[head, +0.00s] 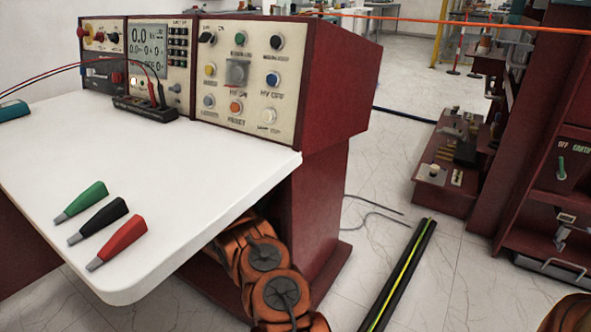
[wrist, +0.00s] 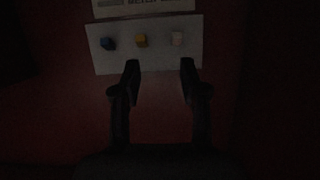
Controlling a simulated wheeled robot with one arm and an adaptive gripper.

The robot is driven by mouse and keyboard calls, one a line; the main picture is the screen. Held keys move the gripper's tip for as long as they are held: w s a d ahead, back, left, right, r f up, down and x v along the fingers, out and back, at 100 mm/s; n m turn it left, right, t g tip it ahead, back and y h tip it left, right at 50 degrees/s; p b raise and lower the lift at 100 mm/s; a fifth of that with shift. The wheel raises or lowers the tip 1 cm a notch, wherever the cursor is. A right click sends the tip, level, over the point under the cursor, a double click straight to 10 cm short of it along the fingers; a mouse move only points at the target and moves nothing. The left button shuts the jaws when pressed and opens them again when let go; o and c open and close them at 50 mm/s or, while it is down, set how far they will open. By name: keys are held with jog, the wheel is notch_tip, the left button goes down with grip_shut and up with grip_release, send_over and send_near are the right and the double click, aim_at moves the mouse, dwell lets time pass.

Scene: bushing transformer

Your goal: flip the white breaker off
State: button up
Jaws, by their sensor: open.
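The white breaker lies above the gap, nearer the right finger, with no contact visible. Its switch position is too dark to tell. My gripper is outside the head view.
A red console (head: 335,80) with knobs and a meter stands behind a white table (head: 200,150). Green, black and red clips (head: 120,240) lie on it.

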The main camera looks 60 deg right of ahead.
jog(key=s+d+r+b, duration=0.1)
jog(key=d, duration=0.4)
jog(key=s+d+r+b, duration=0.1)
jog(key=d+r+b, duration=0.1)
jog(key=d, duration=0.3)
jog(key=shift+s+d+r, duration=0.25)
jog(key=shift+s+r, duration=0.05)
jog(key=shift+h, duration=0.3)
grip_shut()
